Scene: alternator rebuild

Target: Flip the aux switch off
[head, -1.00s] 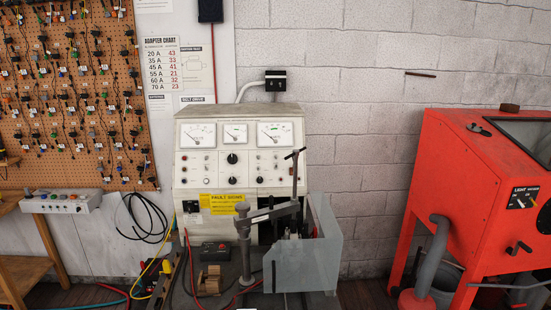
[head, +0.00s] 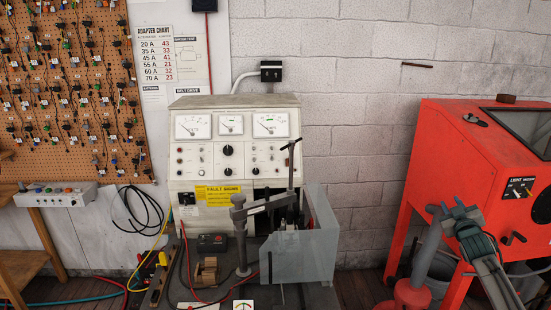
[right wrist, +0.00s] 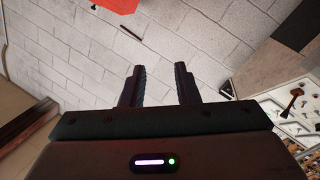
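The test bench (head: 235,105) stands against the wall, with three dials, knobs and small switches on its front panel (head: 207,158). The labels are too small to read, so I cannot tell which one is the aux switch or how it is set. In the right wrist view a panel with knobs and switches (right wrist: 290,108) shows at the right edge. My right gripper (head: 449,207) is in front of the red cabinet, well right of the bench. In the right wrist view its two fingers (right wrist: 158,80) are apart with nothing between them. My left gripper is not in view.
A grey box with coloured buttons (head: 62,195) is on the left wall. A swing arm on a post (head: 241,235) and a grey guard (head: 308,250) stand before the bench panel. The red cabinet (head: 450,150) is at right. Bare block wall lies between.

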